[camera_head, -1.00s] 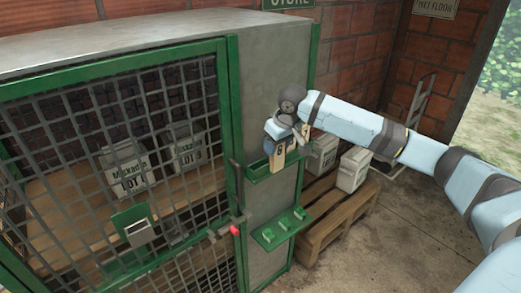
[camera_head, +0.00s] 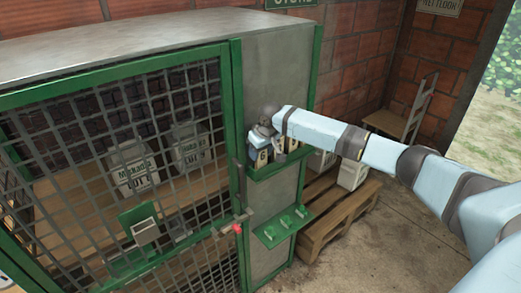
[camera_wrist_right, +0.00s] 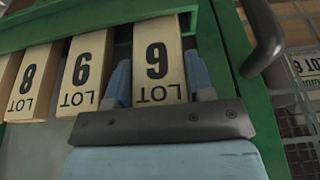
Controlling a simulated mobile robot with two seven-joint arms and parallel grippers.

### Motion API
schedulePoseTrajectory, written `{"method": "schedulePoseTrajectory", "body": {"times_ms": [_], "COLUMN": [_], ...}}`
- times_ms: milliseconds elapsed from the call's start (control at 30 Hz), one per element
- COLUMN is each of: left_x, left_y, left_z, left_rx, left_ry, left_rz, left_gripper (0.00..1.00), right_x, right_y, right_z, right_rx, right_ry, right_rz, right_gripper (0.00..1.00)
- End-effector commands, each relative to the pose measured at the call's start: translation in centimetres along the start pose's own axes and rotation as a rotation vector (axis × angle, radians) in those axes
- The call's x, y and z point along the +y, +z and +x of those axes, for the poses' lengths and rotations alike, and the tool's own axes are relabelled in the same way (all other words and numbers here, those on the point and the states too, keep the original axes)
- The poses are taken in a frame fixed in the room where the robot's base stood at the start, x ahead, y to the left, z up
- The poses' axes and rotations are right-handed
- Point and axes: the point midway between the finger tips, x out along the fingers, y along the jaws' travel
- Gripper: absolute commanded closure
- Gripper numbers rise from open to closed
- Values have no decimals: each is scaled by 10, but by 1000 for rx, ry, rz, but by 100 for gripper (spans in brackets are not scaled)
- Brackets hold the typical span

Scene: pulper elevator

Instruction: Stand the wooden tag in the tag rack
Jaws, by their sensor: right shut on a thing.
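The wooden tag (camera_wrist_right: 158,60) is pale, with a dark number and LOT that read as 9 or 6 depending on which way up it is. My right gripper (camera_wrist_right: 160,88) is shut on it, one finger on each side. In the head view the tag (camera_head: 262,157) is upright at the left end of the green tag rack (camera_head: 279,169), beside other tags. The rack's green rail (camera_wrist_right: 110,25) crosses the top of the wrist view, at the tag's end. I cannot tell whether the tag rests on the rack. My left gripper is not in view.
Two similar tags (camera_wrist_right: 88,70) (camera_wrist_right: 30,85) stand beside the held one, a gap apart. A green mesh door (camera_head: 120,150) with a handle (camera_wrist_right: 262,35) is close by. A lower green rack (camera_head: 282,228) is below. A pallet (camera_head: 335,220) with white containers stands right.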

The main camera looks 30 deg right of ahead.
Motion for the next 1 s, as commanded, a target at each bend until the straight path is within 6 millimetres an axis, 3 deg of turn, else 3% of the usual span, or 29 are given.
{"method": "schedulePoseTrajectory", "body": {"times_ms": [300,333,400,767,1000], "left_x": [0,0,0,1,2], "left_y": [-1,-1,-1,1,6], "left_z": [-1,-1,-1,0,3], "left_rx": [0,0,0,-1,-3], "left_ry": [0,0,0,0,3], "left_rz": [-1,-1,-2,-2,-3], "left_gripper": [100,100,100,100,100], "right_x": [0,0,0,0,1], "right_y": [1,1,1,0,0], "right_z": [2,3,3,-6,-50], "right_rx": [0,0,1,2,4], "right_ry": [0,0,0,0,1], "right_rz": [0,0,0,0,0], "right_gripper": [78,49,41,41,41]}}
